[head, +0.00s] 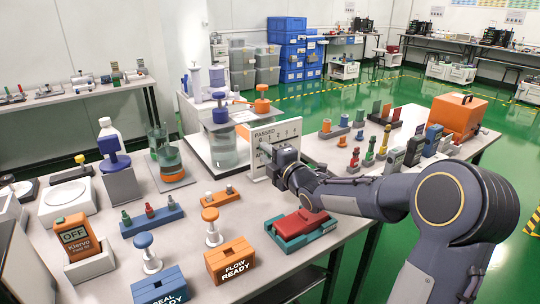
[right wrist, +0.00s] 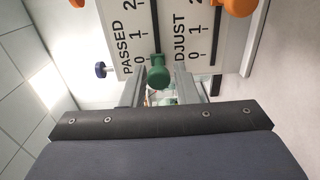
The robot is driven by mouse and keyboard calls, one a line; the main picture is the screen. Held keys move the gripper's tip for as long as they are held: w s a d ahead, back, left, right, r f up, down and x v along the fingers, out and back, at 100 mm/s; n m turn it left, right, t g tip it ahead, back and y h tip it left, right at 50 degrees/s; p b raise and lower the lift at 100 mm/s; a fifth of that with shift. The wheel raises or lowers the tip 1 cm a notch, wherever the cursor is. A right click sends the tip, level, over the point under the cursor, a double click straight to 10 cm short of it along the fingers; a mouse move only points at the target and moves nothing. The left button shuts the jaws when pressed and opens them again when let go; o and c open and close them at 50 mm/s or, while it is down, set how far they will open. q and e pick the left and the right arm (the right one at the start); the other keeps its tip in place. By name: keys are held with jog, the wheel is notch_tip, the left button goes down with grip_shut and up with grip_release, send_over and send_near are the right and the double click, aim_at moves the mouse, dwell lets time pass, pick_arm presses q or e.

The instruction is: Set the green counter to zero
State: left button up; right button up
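The white counter board (head: 285,132) stands upright at the back of my table, with a "PASSED" row of numbers. In the right wrist view the board (right wrist: 186,25) shows "PASSED" and "ADJUST" scales, each beside a dark slot. The green counter knob (right wrist: 158,72) is on the PASSED slot, close to the 0 mark. My right gripper (head: 272,157) is at the board's front. In the right wrist view its fingers (right wrist: 160,90) are apart, one on each side of the green knob, with gaps visible. In the head view the gripper hides the knob. My left gripper is not in view.
A red and teal block (head: 300,228) lies below my right arm. Orange "FLOW READY" (head: 230,260) and blue "SEAL READY" (head: 160,287) blocks stand at the front. A jar with a blue-topped pump (head: 222,148) stands just left of the board. Testers (head: 413,148) stand to the right.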

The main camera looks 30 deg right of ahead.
jog(key=shift+o, duration=1.1)
jog(key=shift+d, duration=0.1)
jog(key=s, duration=0.7)
jog(key=shift+s+d, duration=0.25)
jog(key=shift+s, duration=0.15)
